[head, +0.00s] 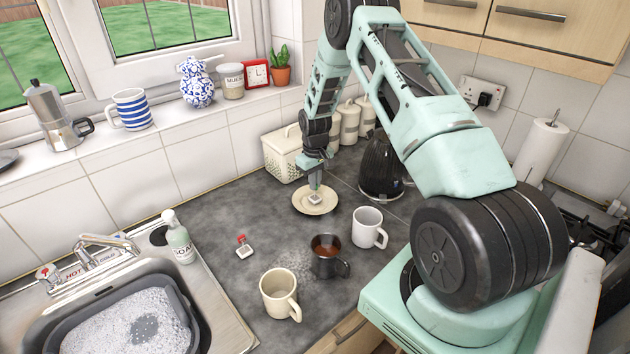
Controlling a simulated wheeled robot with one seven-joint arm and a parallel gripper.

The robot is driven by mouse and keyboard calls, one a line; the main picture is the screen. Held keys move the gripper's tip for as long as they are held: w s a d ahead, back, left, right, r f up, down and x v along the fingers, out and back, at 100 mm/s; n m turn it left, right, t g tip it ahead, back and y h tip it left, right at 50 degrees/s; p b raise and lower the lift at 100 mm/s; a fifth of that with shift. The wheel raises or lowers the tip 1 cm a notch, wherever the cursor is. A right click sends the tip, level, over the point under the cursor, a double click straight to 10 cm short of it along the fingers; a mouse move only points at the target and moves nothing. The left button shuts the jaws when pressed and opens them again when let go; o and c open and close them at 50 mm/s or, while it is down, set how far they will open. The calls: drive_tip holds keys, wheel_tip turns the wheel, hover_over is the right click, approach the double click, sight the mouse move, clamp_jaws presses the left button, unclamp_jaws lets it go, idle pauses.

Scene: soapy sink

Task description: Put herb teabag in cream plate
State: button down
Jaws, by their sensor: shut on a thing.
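The cream plate (300,205) lies on the dark worktop near the back, in front of a cream lidded box. My gripper (315,188) points down over the plate and is shut on a small pale teabag (315,199). The teabag appears within the plate's rim. I cannot tell whether it touches the plate. Any label showing that it is the herb one is too small to read. Another teabag with a red tag (244,249) lies on the worktop left of the mugs.
A dark mug of brown liquid (326,264), a white mug (367,229) and a cream mug (279,298) stand in front of the plate. A black kettle (380,170) stands right of it. The sink (215,315) is at left, with a soap bottle (177,240).

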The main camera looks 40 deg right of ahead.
drive_tip(key=c, duration=1.5)
unclamp_jaws()
drive_tip(key=shift+r, duration=0.1)
wheel_tip(320, 180, up, 7)
drive_tip(key=p, duration=0.3)
drive_tip(key=shift+p, duration=0.4)
